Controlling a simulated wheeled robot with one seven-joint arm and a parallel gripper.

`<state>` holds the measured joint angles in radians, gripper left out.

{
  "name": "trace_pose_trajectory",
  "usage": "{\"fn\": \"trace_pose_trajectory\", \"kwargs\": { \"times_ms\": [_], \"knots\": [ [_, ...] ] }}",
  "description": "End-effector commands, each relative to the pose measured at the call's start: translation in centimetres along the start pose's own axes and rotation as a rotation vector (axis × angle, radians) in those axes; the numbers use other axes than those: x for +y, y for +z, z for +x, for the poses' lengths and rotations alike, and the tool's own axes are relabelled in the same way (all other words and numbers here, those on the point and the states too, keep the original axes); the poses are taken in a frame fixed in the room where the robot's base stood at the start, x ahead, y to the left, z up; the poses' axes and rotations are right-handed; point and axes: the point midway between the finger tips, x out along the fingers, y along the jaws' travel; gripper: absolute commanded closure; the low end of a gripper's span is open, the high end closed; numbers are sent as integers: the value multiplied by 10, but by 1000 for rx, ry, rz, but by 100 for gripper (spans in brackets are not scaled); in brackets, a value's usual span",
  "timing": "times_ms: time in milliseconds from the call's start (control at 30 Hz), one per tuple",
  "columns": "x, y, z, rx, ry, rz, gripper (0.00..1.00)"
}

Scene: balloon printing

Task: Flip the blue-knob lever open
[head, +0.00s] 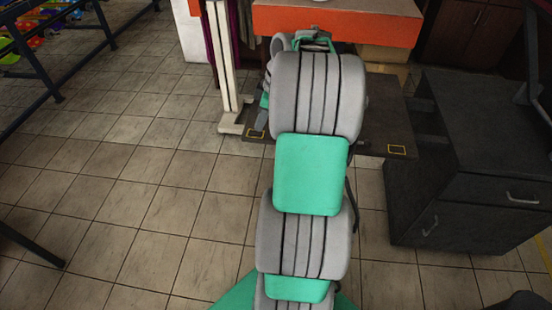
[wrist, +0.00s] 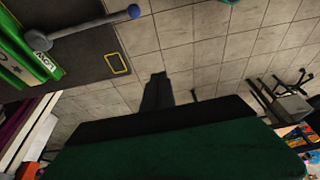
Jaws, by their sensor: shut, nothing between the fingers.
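The lever shows at the upper left of the wrist view: a grey rod with a round pivot end and a blue knob (wrist: 134,11) at its tip. The rod (wrist: 85,27) slants across above a dark platform, and the knob reaches past the platform's edge. My gripper (wrist: 157,80) is at the middle of the wrist view, its dark fingers together and empty. It is apart from the lever, below and right of the knob in the picture. In the head view my arm hides the lever.
The dark platform (wrist: 85,65) has a yellow-outlined mark. A green lettered part (wrist: 28,50) lies beside the lever. In the head view, an orange-edged table (head: 340,28) stands behind, a dark cabinet (head: 470,195) at right, and a white post (head: 228,70) at left.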

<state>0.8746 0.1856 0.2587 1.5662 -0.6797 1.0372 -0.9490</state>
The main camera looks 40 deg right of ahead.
Motion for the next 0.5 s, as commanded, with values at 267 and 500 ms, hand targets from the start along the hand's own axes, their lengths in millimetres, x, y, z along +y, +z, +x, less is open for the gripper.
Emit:
{"fn": "trace_pose_trajectory", "kwargs": {
  "times_ms": [267, 500],
  "knots": [
    [24, 45, 14, 28, -16, -87, 100],
    [23, 44, 18, 28, -17, -84, 100]
  ]
}}
